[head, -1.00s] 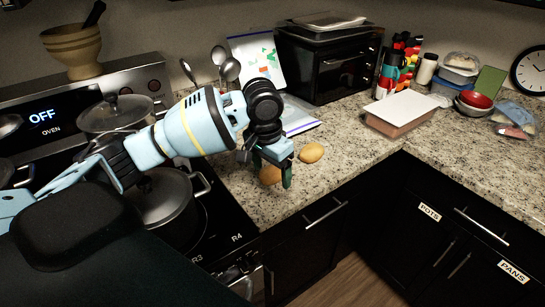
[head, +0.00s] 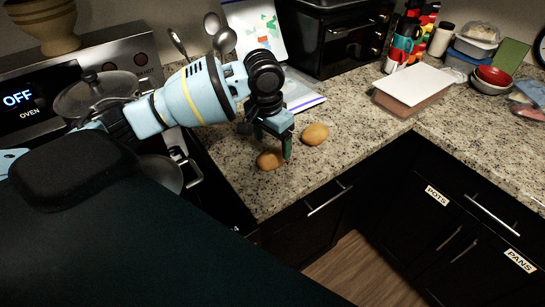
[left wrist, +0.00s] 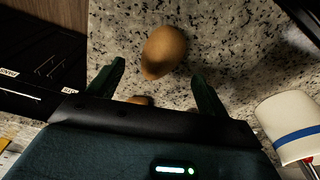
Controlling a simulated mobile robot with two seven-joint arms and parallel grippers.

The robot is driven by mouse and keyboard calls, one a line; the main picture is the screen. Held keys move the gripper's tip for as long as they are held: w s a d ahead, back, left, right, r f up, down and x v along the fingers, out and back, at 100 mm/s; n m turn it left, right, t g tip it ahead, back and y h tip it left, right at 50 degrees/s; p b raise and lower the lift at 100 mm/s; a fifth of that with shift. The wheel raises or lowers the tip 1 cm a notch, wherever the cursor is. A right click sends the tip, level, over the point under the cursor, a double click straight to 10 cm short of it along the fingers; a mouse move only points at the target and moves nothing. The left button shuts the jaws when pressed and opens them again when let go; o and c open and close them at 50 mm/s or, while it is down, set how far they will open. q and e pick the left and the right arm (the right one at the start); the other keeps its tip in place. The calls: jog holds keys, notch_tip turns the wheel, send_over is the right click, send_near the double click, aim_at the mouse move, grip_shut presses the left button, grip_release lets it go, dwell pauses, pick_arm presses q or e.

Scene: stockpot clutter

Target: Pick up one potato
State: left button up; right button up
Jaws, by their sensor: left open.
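Two brown potatoes lie on the granite counter. One potato (head: 270,159) is near the front edge, just below my left gripper (head: 268,140), and the other potato (head: 315,134) lies to its right, farther back. In the left wrist view, one whole potato (left wrist: 164,50) shows beyond and between the green fingertips of my left gripper (left wrist: 160,82). Part of a second potato (left wrist: 139,100) shows between the fingers, mostly hidden by the gripper body. The gripper is open, with its fingers apart and nothing held. My right gripper is not in view.
The stove with a lidded pot (head: 97,95) is at left. A black toaster oven (head: 335,38) stands behind. A covered tray (head: 415,85) and stacked bowls (head: 490,78) are at right. The counter right of the potatoes is clear.

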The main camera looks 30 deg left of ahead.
aim_at(272, 153)
pick_arm(q)
jog(key=shift+w+a+f, duration=0.1)
jog(key=shift+w+f, duration=0.05)
jog(key=shift+f, duration=2.45)
jog(key=shift+c, duration=0.2)
jog(key=shift+r, duration=0.1)
jog(key=c, duration=1.1)
jog(key=shift+r, duration=5)
